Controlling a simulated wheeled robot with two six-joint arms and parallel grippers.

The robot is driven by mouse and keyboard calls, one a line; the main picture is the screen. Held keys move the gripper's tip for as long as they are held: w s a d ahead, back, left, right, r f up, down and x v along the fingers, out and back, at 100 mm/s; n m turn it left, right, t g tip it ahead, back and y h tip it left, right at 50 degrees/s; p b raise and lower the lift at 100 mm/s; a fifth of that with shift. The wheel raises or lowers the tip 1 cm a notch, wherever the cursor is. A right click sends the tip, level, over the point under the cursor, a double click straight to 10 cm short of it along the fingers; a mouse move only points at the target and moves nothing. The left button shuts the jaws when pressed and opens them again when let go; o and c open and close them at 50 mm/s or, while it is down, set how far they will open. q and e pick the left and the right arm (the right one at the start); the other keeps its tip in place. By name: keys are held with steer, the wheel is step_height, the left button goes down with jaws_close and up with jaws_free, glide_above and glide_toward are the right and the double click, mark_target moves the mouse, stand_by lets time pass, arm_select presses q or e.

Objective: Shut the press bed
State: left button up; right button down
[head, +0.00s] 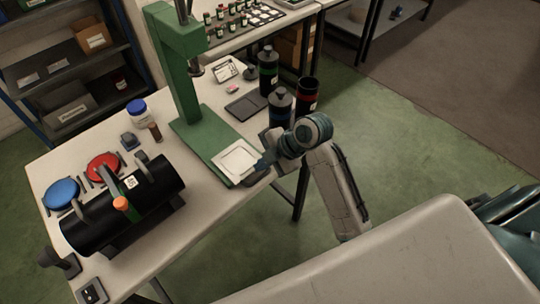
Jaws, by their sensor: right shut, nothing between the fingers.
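The green press (183,75) stands on the table, its column upright and its base running toward the front right. The press bed, a pale square plate (237,161), lies at the front end of that base, out from the foot of the column. My right gripper (262,162) is shut and empty, at the right edge of the plate. I cannot tell whether its fingertips touch the plate. My right wrist and forearm come in from the lower right and hide part of the table edge. My left gripper is not in view.
A black cylinder (150,192) with an orange-tipped handle lies at the table's left front. Red (103,167) and blue (61,193) discs lie behind it. Dark bottles (268,70) and a dark tray (245,106) stand behind my right gripper.

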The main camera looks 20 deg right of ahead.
mark_target(227, 155)
steer(key=shift+x, duration=1.9)
steer(key=w+a, duration=0.1)
steer(key=w, duration=0.2)
steer(key=w+a, duration=0.1)
steer(key=w, duration=0.1)
steer(key=w+a, duration=0.1)
steer(key=w, duration=0.2)
steer(key=shift+w, duration=0.35)
